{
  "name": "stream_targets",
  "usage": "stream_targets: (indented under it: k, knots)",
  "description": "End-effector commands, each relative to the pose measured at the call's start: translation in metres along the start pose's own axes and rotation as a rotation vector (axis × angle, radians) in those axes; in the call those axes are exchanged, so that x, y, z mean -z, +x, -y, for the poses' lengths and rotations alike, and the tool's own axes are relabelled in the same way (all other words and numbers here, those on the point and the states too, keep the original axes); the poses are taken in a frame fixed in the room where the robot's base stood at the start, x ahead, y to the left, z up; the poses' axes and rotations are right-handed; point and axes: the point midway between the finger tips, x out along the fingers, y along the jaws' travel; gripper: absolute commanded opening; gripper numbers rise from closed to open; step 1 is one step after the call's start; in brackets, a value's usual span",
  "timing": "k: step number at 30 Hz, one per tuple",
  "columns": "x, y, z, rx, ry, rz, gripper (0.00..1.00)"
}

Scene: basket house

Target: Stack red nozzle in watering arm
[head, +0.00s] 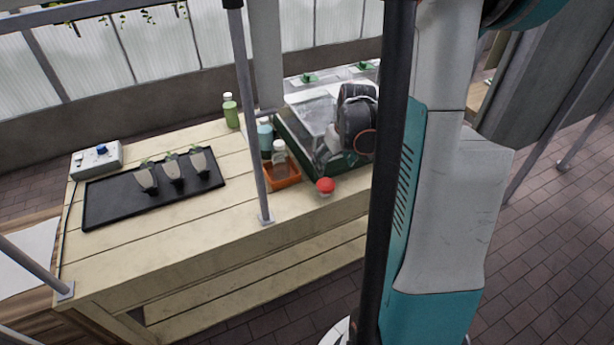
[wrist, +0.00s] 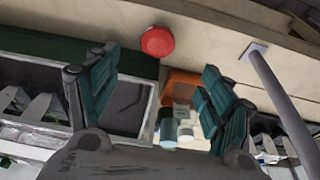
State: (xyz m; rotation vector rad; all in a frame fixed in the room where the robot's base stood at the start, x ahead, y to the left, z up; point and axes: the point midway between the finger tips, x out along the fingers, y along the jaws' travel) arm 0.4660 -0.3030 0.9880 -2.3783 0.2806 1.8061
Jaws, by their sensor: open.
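The red nozzle (head: 325,186) sits near the front edge of the wooden table, just right of the orange tray. In the wrist view the red nozzle (wrist: 157,41) shows as a round red top beyond my fingertips, slightly left of the middle between them. My gripper (wrist: 160,85) is open and empty, with its two green-padded fingers wide apart. In the head view my gripper (head: 328,150) is over the glass-topped box, behind and above the nozzle, partly hidden by my arm. I cannot pick out a watering arm for certain in either view.
An orange tray (head: 283,175) holds bottles beside the glass-topped box (head: 300,110). A green bottle (head: 230,110) stands behind. A black tray (head: 105,205) with several small plants and a control box (head: 97,158) are at the left. A grey post (head: 251,120) rises at the table's front.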

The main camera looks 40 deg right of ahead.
Motion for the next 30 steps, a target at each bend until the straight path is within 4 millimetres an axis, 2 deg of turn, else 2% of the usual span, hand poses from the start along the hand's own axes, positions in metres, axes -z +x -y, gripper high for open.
stream_targets:
  k: [12, 23, 30]
  knots:
    - [-0.001, 0.071, -0.001, 0.001, 0.000, 0.002, 0.74]
    - [0.001, 0.094, 0.000, 0.001, 0.001, 0.002, 0.74]
    - [0.005, 0.128, 0.001, 0.000, 0.001, 0.002, 0.74]
